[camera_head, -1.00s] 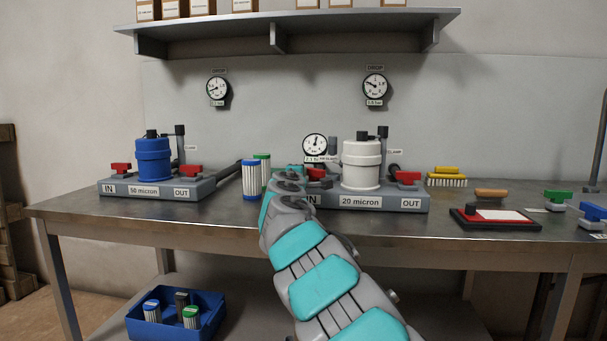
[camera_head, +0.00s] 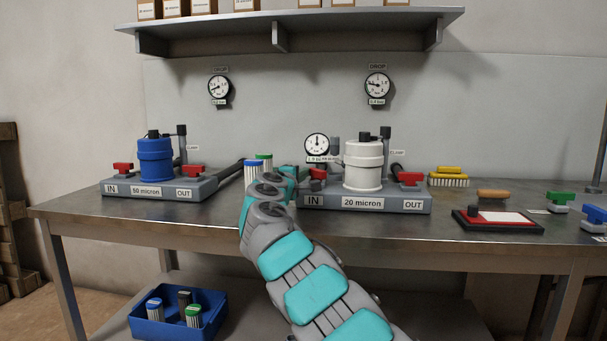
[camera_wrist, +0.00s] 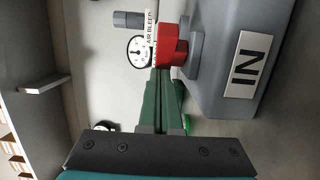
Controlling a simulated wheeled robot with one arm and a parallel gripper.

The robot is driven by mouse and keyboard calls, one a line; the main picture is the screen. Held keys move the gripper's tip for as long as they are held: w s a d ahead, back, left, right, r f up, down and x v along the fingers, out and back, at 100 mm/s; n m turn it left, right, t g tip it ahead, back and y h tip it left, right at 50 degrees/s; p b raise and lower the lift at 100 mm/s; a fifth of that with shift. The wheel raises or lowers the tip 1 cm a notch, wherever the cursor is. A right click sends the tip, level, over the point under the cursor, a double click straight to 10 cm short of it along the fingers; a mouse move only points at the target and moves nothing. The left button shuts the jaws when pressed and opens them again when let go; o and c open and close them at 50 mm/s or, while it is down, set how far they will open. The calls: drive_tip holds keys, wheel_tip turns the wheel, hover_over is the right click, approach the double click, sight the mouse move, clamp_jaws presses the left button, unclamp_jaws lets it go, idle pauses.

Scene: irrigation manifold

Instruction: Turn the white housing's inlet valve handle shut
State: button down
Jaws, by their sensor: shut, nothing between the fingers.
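The white housing (camera_head: 363,163) stands upright on a grey base (camera_head: 420,205) labelled 20 micron. Its red inlet valve handle (camera_head: 318,174) is at the base's left end, above the IN label. In the wrist view the red handle (camera_wrist: 172,42) is beside the IN plate (camera_wrist: 248,64), just beyond my fingertips. My gripper (camera_head: 296,174) is just left of the handle in the head view, partly hidden behind my own arm. In the wrist view my green fingers (camera_wrist: 164,78) are together and empty. I cannot tell whether they touch the handle, nor its exact angle.
A blue housing (camera_head: 155,160) on its own base stands to the left. Blue and green filter cartridges (camera_head: 253,172) stand close behind my arm. A gauge (camera_head: 317,144) and the AIR BLEED label (camera_wrist: 149,27) are near the handle. A red outlet handle (camera_head: 409,179) is to the right.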

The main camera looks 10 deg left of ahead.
drive_tip(key=shift+w+m+h+p, duration=0.2)
drive_tip(key=shift+m+h+p, duration=0.2)
drive_tip(key=shift+h, duration=0.2)
idle(1.0)
drive_tip(key=shift+w+a+p, duration=0.15)
drive_tip(key=shift+w+p, duration=0.05)
drive_tip(key=shift+p, duration=0.3)
idle(0.6)
idle(1.2)
